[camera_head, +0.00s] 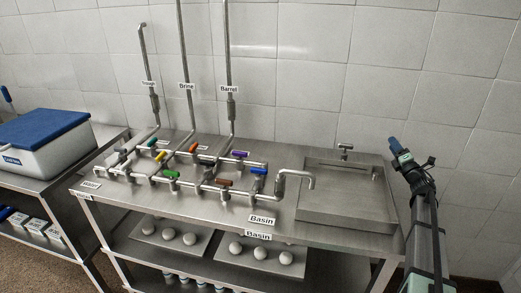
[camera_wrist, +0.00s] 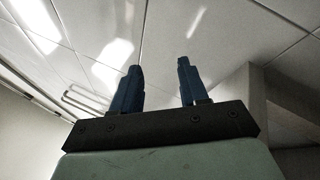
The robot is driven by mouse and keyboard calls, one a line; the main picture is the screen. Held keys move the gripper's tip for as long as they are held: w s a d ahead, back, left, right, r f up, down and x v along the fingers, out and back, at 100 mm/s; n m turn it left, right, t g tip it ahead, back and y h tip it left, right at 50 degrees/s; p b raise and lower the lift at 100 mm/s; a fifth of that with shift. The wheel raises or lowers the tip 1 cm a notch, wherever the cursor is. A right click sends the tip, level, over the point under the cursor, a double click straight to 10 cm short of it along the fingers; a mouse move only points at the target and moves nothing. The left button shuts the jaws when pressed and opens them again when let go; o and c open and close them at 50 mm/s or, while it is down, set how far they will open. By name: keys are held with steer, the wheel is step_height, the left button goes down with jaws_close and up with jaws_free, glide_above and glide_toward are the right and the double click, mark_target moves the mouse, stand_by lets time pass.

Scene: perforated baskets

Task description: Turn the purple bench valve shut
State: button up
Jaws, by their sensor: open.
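The purple valve handle (camera_head: 241,154) sits on the rear pipe run of the steel bench (camera_head: 343,233), right of the middle of the pipework. Its handle looks about in line with the pipe, but it is small in the picture. My gripper (camera_head: 393,143) is raised at the right of the bench, beyond the sink and far from the purple valve. In the wrist view my gripper (camera_wrist: 158,88) has its two blue fingers apart with nothing between them. That view faces the ceiling (camera_wrist: 230,35), and no valve shows in it.
Near the purple handle are a blue handle (camera_head: 258,171), a brown handle (camera_head: 224,182) and several other coloured handles. Upright pipes (camera_head: 228,60) rise behind. A curved spout (camera_head: 297,173) and a sink (camera_head: 345,205) lie between my arm and the valves. A blue-lidded box (camera_head: 45,135) stands left.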

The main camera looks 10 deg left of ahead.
steer(key=w+a+r+n, duration=0.2)
steer(key=a+r, duration=0.3)
steer(key=a, duration=0.4)
steer(key=w+a+r+n+y, duration=0.1)
steer(key=w+a+r, duration=0.3)
steer(key=a, duration=0.6)
steer(key=w+a+r+n, duration=0.1)
steer(key=a+r+n, duration=0.1)
steer(key=a+r, duration=0.55)
steer(key=s+a+r+m+h, duration=0.1)
steer(key=a+m+h, duration=0.1)
steer(key=a, duration=0.8)
steer(key=s+a+r+m+h, duration=0.1)
steer(key=a+r+m+h, duration=0.1)
steer(key=a, duration=0.7)
steer(key=m+g, duration=1.2)
steer(key=g, duration=0.7)
glide_toward(240, 152)
steer(key=shift+h, duration=0.4)
steer(key=x, duration=0.8)
steer(key=shift+w+a+f, duration=0.1)
steer(key=shift+a+f, duration=0.05)
steer(key=shift+a, duration=0.35)
steer(key=shift+c, duration=0.2)
jaws_close()
